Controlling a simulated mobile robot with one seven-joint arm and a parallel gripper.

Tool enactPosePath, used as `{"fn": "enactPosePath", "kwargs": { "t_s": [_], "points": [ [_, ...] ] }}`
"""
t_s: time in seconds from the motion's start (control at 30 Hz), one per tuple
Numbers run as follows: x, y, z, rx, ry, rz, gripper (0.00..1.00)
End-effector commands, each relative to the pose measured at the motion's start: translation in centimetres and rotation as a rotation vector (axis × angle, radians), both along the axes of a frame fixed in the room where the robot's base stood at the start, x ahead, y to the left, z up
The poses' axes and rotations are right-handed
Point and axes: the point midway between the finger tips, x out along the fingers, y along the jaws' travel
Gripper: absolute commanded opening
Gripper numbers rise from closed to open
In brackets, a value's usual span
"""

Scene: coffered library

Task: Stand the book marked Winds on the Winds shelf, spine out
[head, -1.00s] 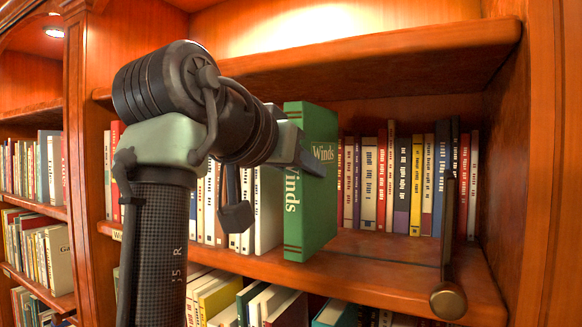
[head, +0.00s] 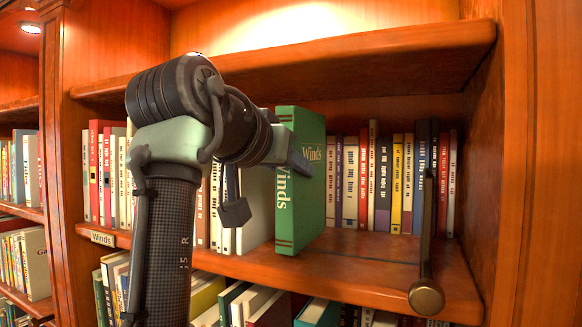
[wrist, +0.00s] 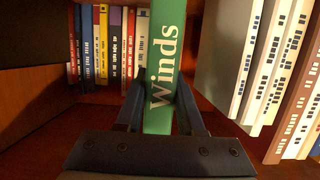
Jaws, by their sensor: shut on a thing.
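The green book marked Winds (head: 308,180) stands upright in the head view, its lettered spine toward the front left. My gripper (head: 272,170) is shut on it from the left. In the wrist view the green book (wrist: 165,65) stands between the two fingers of my gripper (wrist: 160,115), with its spine facing the camera. The shelf board (head: 370,258) lies under the book, with a small Winds label (head: 102,238) on its front edge at the left. Whether the book's base touches the board cannot be told. My arm hides part of the row on the left.
White books (head: 255,205) stand just left of the green book. A row of books (head: 380,185) stands at the back on the right. A dark upright bar with a round knob (head: 426,296) stands at the right front. Bare board lies between the green book and the bar.

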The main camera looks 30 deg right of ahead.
Motion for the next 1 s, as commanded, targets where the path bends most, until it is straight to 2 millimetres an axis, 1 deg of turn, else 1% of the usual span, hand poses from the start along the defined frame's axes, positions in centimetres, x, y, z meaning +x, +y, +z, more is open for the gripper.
{"fn": "enactPosePath", "kwargs": {
  "t_s": [0.57,0.6,0.67,0.7,0.77,0.8,0.97,1.0],
  "points": [
    [0.0,0.0,-0.9,-0.004,-0.006,0.000,0.00],
    [-0.1,0.0,-0.8,-0.004,-0.006,0.000,0.41],
    [0.0,0.0,-0.8,-0.004,-0.006,0.000,0.52],
    [0.0,0.0,-0.9,-0.004,-0.005,0.001,0.59],
    [0.0,0.0,-0.9,-0.003,-0.004,0.000,0.70],
    [0.0,0.0,-0.9,-0.003,-0.003,0.000,0.72],
    [0.0,0.0,-1.0,-0.002,-0.001,0.000,0.72],
    [0.0,0.0,-1.3,0.003,0.005,0.000,0.72]
  ]
}}
